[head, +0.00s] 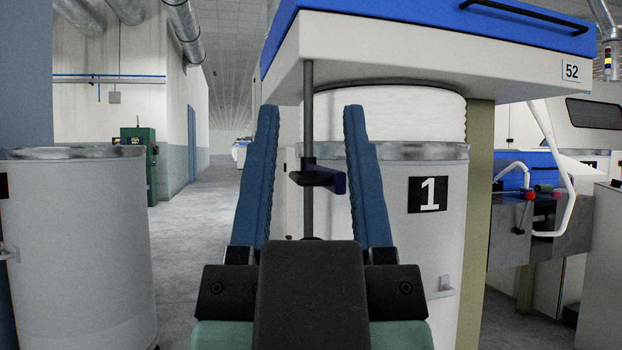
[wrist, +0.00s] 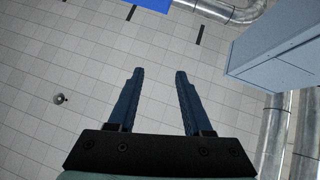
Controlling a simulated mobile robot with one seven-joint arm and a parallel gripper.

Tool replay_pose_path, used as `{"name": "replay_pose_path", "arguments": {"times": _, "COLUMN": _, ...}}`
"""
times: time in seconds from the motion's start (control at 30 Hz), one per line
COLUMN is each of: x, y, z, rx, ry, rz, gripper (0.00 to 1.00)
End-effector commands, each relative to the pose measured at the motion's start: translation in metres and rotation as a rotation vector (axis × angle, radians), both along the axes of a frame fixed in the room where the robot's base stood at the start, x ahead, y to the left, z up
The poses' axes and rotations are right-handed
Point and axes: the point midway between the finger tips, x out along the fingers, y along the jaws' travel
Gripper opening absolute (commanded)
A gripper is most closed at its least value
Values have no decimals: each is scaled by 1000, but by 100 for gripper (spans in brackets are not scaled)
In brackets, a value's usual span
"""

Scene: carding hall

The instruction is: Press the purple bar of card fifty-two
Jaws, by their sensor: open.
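The card marked 52 (head: 420,68) has a white underside and a blue top, and overhangs at upper right in the head view. A dark vertical rod (head: 308,110) hangs from it. A small dark purple bar (head: 325,179) sits on the rod, seen between my fingers. My gripper (head: 311,108) is open and empty, its two blue fingers upright on either side of the bar in the picture. The gap in depth between fingers and bar cannot be told. In the wrist view my open gripper (wrist: 159,71) has nothing between its fingers, and the bar does not show.
A white can marked 1 (head: 400,250) stands under the card, behind the rod. Another white can (head: 80,245) stands at left. An aisle (head: 200,225) runs back between them. Machinery (head: 535,225) stands at right. The wrist view shows ceiling tiles and metal ducts (wrist: 272,135).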

Motion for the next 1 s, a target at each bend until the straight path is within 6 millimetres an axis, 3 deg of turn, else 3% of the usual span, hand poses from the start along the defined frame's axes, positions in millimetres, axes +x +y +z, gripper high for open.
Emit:
{"name": "replay_pose_path", "arguments": {"times": 0.3, "x": 0, "y": 0, "z": 0, "rx": 0, "ry": 0, "rz": 0, "gripper": 48}}
{"name": "replay_pose_path", "arguments": {"times": 0.57, "x": 14, "y": -2, "z": 10, "rx": -22, "ry": 38, "rz": -44, "gripper": 1}}
{"name": "replay_pose_path", "arguments": {"times": 1.0, "x": 79, "y": -9, "z": 25, "rx": -217, "ry": 247, "rz": -297, "gripper": 0}}
